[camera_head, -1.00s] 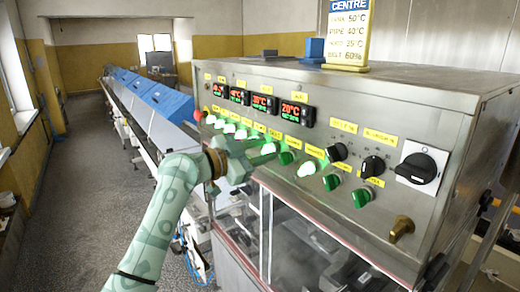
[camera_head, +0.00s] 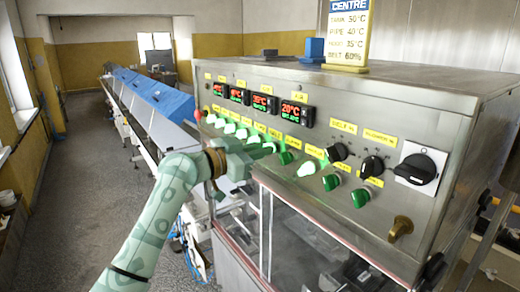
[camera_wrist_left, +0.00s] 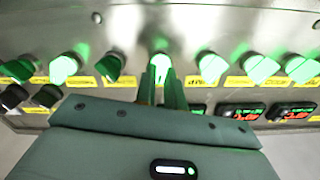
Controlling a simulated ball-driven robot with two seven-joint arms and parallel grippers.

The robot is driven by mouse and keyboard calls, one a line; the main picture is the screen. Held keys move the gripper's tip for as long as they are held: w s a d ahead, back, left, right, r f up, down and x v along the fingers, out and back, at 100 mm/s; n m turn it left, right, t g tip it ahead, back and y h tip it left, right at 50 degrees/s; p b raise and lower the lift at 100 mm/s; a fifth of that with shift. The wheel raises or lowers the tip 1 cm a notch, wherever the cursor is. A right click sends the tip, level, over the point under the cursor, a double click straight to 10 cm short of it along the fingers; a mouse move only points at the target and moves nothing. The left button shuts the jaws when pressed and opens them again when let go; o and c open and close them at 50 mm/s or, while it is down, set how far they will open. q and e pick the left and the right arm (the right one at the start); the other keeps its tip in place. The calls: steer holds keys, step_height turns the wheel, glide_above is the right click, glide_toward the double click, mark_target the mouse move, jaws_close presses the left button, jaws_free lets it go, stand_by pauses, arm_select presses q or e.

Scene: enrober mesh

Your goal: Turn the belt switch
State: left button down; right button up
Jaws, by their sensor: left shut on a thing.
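A row of green switches runs along the slanted steel control panel, some lit and some dark. My left gripper (camera_head: 262,152) is at the panel, shut on one lit green switch (camera_head: 270,147). In the left wrist view its two fingers (camera_wrist_left: 161,88) point at this switch (camera_wrist_left: 160,64), which glows between and beyond their tips. The fingers partly hide it, and the lettering of its label is too small to read. My right gripper is not in view.
Red displays (camera_head: 297,113) sit above the switches. Black knobs (camera_head: 372,166) and a large black rotary switch (camera_head: 417,169) are at the right, with a brass fitting (camera_head: 400,228) below. A conveyor with blue covers (camera_head: 160,102) runs back at left beside open floor.

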arm_select(q)
steer(key=shift+w+a+f+n+p, duration=0.1)
steer(key=shift+n+p, duration=0.6)
steer(key=shift+n, duration=1.4)
steer(key=shift+w+a+n+p, duration=0.1)
steer(key=shift+n+p, duration=0.55)
steer(key=shift+n, duration=1.45)
steer(key=c, duration=1.5)
jaws_free()
steer(key=b+v, duration=0.4)
steer(key=v, duration=1.2)
steer(key=shift+s+a+b, duration=0.15)
steer(key=shift+b, duration=0.2)
